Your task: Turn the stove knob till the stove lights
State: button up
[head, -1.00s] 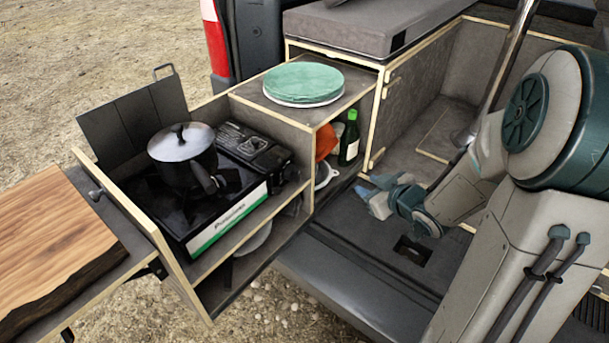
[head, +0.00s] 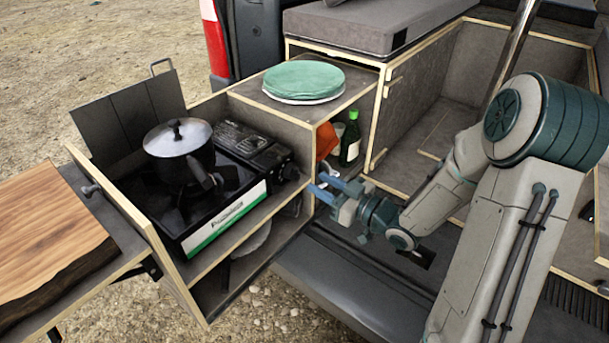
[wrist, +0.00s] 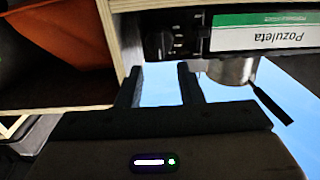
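The black camping stove (head: 228,212) with a white and green front label sits in the wooden pull-out box. Its dark knob (head: 290,173) is at the right end of its front; it also shows in the wrist view (wrist: 158,43), just beyond the fingertips. The pot (head: 182,155) covers the burner; I see no flame.
A wooden box wall and shelf edge (head: 309,170) stand close to my gripper. A green bottle (head: 350,140), an orange item (head: 326,142) and a green-topped round stack (head: 304,81) are beside and above it. A cutting board (head: 45,230) lies at the left.

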aim_at(299, 172)
jog(key=x, duration=0.6)
grip_shut()
